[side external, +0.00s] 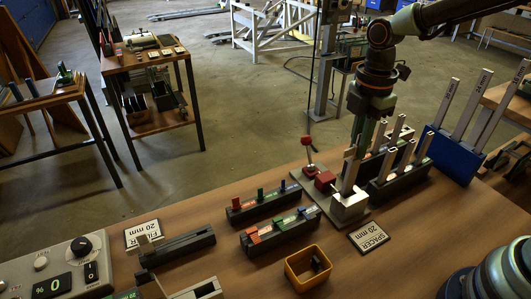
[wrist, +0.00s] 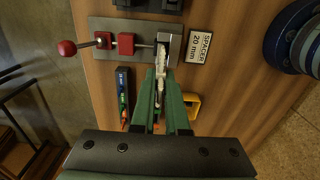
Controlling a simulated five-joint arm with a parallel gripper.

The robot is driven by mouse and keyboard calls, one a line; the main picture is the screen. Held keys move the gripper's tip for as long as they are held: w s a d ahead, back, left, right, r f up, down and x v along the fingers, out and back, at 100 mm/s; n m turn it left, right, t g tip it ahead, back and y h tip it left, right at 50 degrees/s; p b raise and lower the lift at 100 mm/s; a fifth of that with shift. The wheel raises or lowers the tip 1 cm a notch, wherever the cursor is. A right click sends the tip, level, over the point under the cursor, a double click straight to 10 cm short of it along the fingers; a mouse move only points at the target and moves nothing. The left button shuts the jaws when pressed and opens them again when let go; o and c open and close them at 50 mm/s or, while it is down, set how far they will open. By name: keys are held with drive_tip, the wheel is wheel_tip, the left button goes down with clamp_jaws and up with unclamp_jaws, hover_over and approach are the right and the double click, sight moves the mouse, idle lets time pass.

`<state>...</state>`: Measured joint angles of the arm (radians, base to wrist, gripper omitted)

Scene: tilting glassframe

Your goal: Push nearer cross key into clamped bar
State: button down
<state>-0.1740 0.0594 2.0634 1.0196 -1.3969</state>
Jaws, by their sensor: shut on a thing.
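My gripper (wrist: 161,90) reaches down over the metal clamp block (side external: 350,206). Its green fingers are shut on a pale metal bar (wrist: 160,62), whose far end meets the clamp block in the wrist view. In the side view the bar (side external: 348,162) stands upright at the fingers, above the block. I cannot make out a cross key in the bar. The red clamp slide (side external: 325,181) and the red ball lever (side external: 307,142) sit left of the block on a grey plate. Two racks hold small coloured keys: one farther (side external: 262,206), one nearer (side external: 280,232).
A yellow bin (side external: 307,268) and a SPACER card (side external: 373,237) lie in front of the clamp. Dark racks with upright bars (side external: 398,180) and a blue holder (side external: 452,155) stand close on the right. A grey fixture (side external: 180,247) and control box (side external: 58,273) are left.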

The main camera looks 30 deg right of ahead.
drive_tip(key=shift+f, duration=0.35)
drive_tip(key=c, duration=0.8)
unclamp_jaws()
drive_tip(key=shift+f, duration=0.1)
drive_tip(key=shift+c, duration=0.2)
wheel_tip(320, 180, up, 12)
drive_tip(key=shift+r, duration=0.1)
drive_tip(key=s+d+f+m+t, duration=0.3)
drive_tip(key=s+d+m+t, duration=0.2)
drive_tip(key=m, duration=1.3)
drive_tip(key=shift+s+d+t, duration=0.3)
drive_tip(key=shift+s+d, duration=0.15)
drive_tip(key=shift+d, duration=0.05)
